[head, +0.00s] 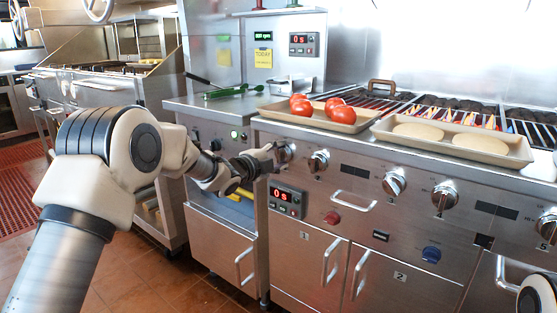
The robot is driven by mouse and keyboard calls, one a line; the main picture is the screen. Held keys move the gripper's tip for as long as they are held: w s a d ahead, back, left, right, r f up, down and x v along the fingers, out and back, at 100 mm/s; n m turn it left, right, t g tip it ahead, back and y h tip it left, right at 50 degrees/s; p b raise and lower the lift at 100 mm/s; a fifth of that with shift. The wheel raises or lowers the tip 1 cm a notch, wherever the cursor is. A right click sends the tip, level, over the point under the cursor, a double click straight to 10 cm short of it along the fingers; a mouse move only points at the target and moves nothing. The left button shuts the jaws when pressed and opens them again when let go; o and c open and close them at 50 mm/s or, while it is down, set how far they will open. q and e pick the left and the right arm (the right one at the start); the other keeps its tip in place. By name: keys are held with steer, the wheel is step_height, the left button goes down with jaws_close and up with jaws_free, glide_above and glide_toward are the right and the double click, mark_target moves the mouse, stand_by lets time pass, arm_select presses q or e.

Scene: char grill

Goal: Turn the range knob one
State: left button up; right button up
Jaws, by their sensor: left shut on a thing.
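The range (340,225) has a steel front with a row of round silver knobs. My left gripper (275,158) is at the leftmost large knob (286,153), at the range's upper left corner. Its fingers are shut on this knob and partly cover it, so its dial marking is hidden. A second knob (318,161) is just to the right, clear of the gripper. More knobs follow to the right, such as this one (394,182). My right gripper is not in view; only a bit of my right arm shows at the lower right edge.
A red timer display (287,198) sits below the gripped knob. Door handles (331,262) stick out lower down. The floor at left is free.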

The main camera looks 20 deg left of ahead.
arm_select(q)
steer(key=shift+r, duration=0.25)
steer(key=o, duration=1.1)
steer(key=shift+o, duration=0.2)
steer(key=shift+f, duration=0.15)
steer(key=v, duration=1.2)
